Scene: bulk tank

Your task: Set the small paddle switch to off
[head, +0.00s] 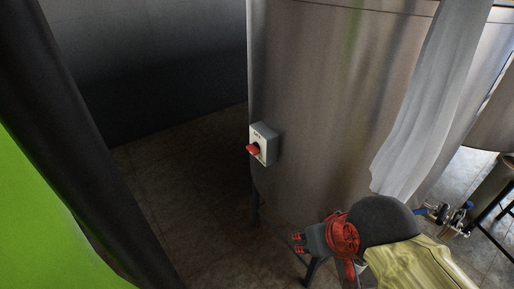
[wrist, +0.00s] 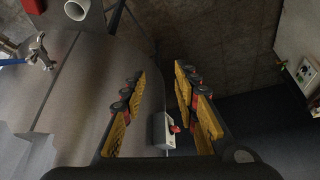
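The small paddle switch is a light grey box (head: 265,141) with a red paddle (head: 254,149), fixed to the left side of the big steel tank (head: 330,100). In the head view the paddle sticks out toward the lower left; its label is too small to read. The wrist view shows the box (wrist: 161,132) and its red paddle (wrist: 174,129) low between the fingers. My gripper (head: 298,243) is below and right of the switch in the head view, apart from it. In the wrist view my gripper (wrist: 159,72) has its fingers spread, with nothing between the pads.
A pale hanging sheet (head: 430,100) covers the tank's right side. Pipe fittings with a blue handle (head: 460,215) stand at the right. A dark curtain (head: 75,130) hangs at the left. A panel with a knob (wrist: 304,72) shows at the wrist view's right edge. Floor left of the tank is clear.

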